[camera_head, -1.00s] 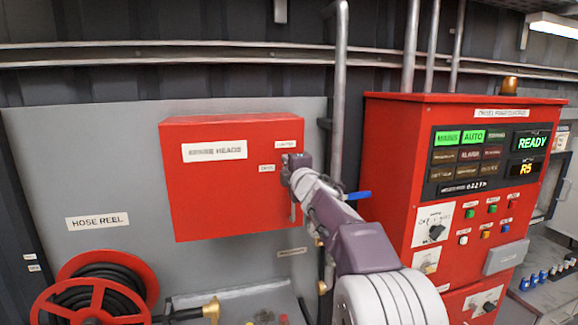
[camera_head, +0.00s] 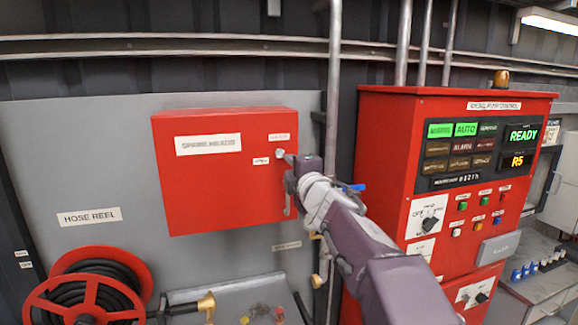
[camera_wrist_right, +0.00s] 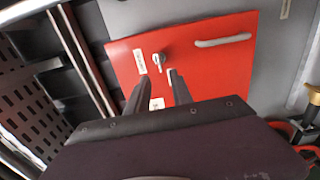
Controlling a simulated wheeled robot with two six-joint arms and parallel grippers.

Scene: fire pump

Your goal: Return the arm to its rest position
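My right arm reaches in from the lower right in the head view. Its gripper (camera_head: 287,164) is in front of the right edge of the red spare heads cabinet (camera_head: 222,185), by its lock. In the right wrist view the two dark fingers (camera_wrist_right: 159,78) stand apart with nothing seen between them. The cabinet's red door (camera_wrist_right: 205,60) lies beyond them, with a silver lock or key (camera_wrist_right: 158,60) just past the fingertips. Whether a finger touches the door cannot be told. My left gripper is not in view.
The red pump controller (camera_head: 385,180) stands close right of my arm, its panel lit READY. A vertical grey pipe (camera_head: 334,90) and a blue-handled valve (camera_head: 354,187) are behind the arm. A hose reel (camera_head: 85,295) is at lower left.

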